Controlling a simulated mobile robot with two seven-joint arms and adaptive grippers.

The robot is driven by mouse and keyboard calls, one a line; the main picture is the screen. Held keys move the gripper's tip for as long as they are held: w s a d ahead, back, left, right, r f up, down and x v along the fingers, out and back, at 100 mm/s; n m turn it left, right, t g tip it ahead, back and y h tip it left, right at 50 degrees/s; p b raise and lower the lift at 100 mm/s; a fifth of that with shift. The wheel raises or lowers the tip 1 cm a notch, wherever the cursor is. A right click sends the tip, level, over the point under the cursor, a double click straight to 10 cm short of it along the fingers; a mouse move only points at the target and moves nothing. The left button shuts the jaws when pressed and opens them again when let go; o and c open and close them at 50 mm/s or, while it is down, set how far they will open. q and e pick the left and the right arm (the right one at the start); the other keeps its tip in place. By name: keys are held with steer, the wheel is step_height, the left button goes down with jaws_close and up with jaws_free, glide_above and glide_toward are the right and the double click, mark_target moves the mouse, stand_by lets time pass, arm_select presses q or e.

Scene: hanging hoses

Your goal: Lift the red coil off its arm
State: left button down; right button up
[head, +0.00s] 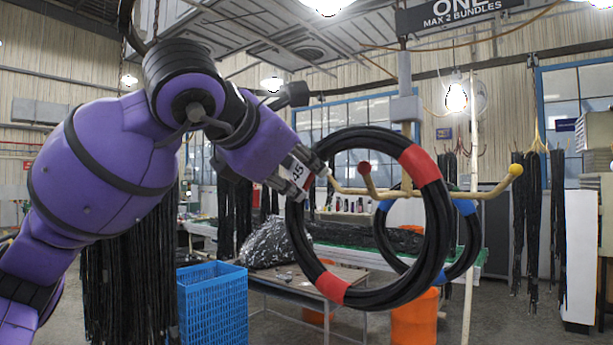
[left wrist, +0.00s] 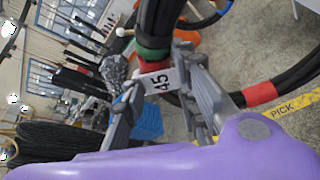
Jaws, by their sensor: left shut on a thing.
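The red coil (head: 438,228) is a large ring of black hose with red bands, seen nearly face-on in the head view. My left gripper (head: 299,178) is shut on its upper left side, beside a white tag marked 45. In the left wrist view my left gripper (left wrist: 168,98) has its fingers around the black hose, by the tag (left wrist: 160,82) and a green band (left wrist: 152,54). A beige hanger has a red-tipped arm (head: 365,170) that shows inside the ring's opening, below the ring's top. Whether it still passes through the ring is unclear. My right gripper is not in view.
A blue-banded coil (head: 467,208) hangs behind the red coil. A yellow-tipped arm (head: 516,170) sticks out to the right. A blue crate (head: 212,305), a low table and orange bins (head: 415,320) stand below. A pale pole (head: 471,290) stands at the right.

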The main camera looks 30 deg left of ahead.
arm_select(q)
steer(key=shift+s+a+b, duration=0.2)
steer(key=shift+s+b, duration=0.15)
steer(key=shift+s, duration=1.25)
steer(key=s+b, duration=0.3)
steer(key=s, duration=0.6)
steer(key=shift+a+b, duration=0.3)
steer(key=shift+a, duration=0.05)
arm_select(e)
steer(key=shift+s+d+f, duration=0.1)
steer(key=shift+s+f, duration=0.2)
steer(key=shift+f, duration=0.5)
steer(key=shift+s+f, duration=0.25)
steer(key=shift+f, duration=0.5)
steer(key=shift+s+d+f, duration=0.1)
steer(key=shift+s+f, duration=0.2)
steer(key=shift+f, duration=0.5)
arm_select(q)
steer(key=shift+s, duration=0.1)
